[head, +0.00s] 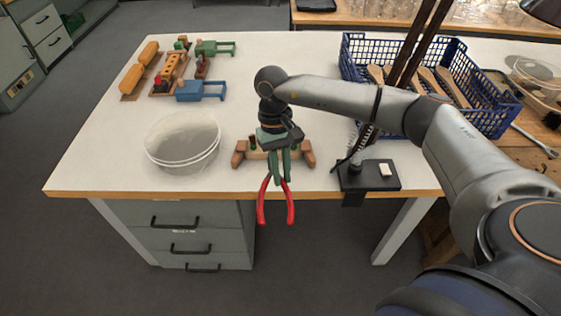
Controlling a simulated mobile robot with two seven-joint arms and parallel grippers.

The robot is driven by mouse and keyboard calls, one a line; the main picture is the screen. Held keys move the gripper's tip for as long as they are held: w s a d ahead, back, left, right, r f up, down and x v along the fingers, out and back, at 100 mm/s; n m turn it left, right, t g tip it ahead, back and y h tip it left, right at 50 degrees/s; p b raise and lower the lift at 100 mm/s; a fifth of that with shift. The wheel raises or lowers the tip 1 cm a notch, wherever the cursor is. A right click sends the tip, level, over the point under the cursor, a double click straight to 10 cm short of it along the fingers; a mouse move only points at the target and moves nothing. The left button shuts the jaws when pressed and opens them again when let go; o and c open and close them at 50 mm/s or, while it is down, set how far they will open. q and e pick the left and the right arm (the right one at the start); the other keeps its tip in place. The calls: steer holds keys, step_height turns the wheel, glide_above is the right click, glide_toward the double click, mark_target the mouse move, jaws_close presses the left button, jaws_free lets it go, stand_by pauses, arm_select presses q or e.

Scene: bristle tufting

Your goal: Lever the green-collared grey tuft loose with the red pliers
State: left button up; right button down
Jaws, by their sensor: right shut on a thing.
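The red pliers (263,203) show as two red handles that reach toward the table's front edge, spread a little apart. Dark green parts lie between the handles and my gripper. My right gripper (281,149) is shut on the pliers, over a wooden block (239,154) near the front edge. The block has wider ends, and a small green piece (252,142) stands on it left of the gripper. The gripper hides the block's middle and the pliers' tips. I cannot make out the grey tuft. My left gripper is not in view.
A clear round tub (183,143) stands left of the block. A black stand (368,176) is at the right front edge. A blue crate (358,64) with wooden-handled brushes is at the back right. Wooden toys (200,90) lie at the back left.

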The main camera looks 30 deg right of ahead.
steer(key=w+d+f+b, duration=0.1)
steer(key=f, duration=0.1)
steer(key=w+d+f+b, duration=0.1)
steer(key=f+b, duration=0.1)
steer(key=w+d+f+b, duration=0.1)
steer(key=w+d+f, duration=0.1)
steer(key=f, duration=0.1)
steer(key=shift+w+d+b, duration=0.1)
steer(key=shift+b, duration=0.3)
steer(key=shift+w+d+f+b, duration=0.1)
steer(key=shift+w+b, duration=0.1)
steer(key=shift+b, duration=0.1)
steer(key=shift+w+d+b, duration=0.15)
steer(key=shift+w+b, duration=0.1)
steer(key=shift+b, duration=0.2)
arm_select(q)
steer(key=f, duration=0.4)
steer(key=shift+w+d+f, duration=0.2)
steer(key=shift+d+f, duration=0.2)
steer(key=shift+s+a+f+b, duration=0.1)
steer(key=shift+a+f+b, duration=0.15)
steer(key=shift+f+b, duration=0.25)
arm_select(e)
steer(key=shift+d, duration=0.1)
